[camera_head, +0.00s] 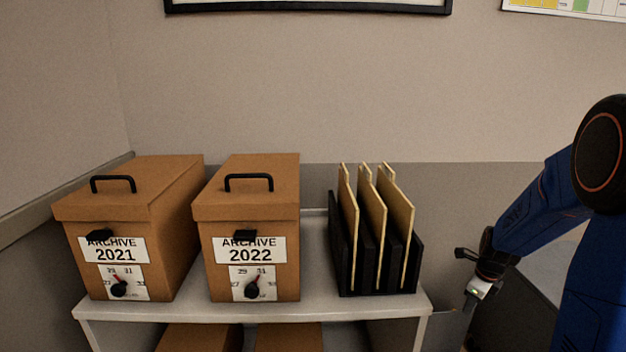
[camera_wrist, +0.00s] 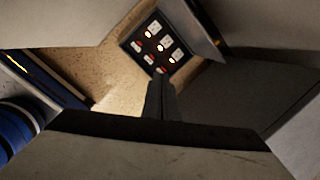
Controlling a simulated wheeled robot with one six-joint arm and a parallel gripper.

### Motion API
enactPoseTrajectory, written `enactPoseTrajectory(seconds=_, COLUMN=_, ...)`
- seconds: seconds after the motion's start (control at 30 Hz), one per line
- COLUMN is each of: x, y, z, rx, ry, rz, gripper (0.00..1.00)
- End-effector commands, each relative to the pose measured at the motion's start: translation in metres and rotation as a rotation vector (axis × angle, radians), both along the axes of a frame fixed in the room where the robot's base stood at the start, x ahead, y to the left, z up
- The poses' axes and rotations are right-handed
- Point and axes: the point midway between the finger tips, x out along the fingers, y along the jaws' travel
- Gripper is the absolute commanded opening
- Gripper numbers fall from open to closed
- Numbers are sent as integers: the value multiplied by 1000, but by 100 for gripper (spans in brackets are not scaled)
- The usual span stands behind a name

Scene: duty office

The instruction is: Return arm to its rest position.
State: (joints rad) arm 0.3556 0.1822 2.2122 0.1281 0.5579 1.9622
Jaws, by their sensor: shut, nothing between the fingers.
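My arm (camera_head: 545,205), blue with black joints, reaches in from the right edge of the head view and is bent down at the wrist. My gripper (camera_head: 468,303) hangs to the right of the shelf's right end, apart from the boxes and folders. Its tips are small and dim there. In the wrist view my gripper (camera_wrist: 161,82) shows as a dark narrow pair of fingers, closed together with nothing between them.
A grey shelf (camera_head: 315,312) carries the archive 2021 box (camera_head: 110,210), the archive 2022 box (camera_head: 245,208) and a black rack (camera_head: 345,275) of tan folders. A dark panel with several lit switches (camera_wrist: 160,45) lies beyond my fingers. Grey wall stands behind.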

Motion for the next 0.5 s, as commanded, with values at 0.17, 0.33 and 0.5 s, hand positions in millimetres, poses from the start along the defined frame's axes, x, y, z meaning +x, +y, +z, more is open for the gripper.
enactPoseTrajectory(seconds=0.17, x=-26, y=33, z=45, rx=-64, ry=-26, rz=277, gripper=0)
enactPoseTrajectory(seconds=0.33, x=-54, y=62, z=79, rx=-131, ry=-45, rz=541, gripper=0)
enactPoseTrajectory(seconds=0.5, x=-86, y=88, z=109, rx=-202, ry=-63, rz=801, gripper=0)
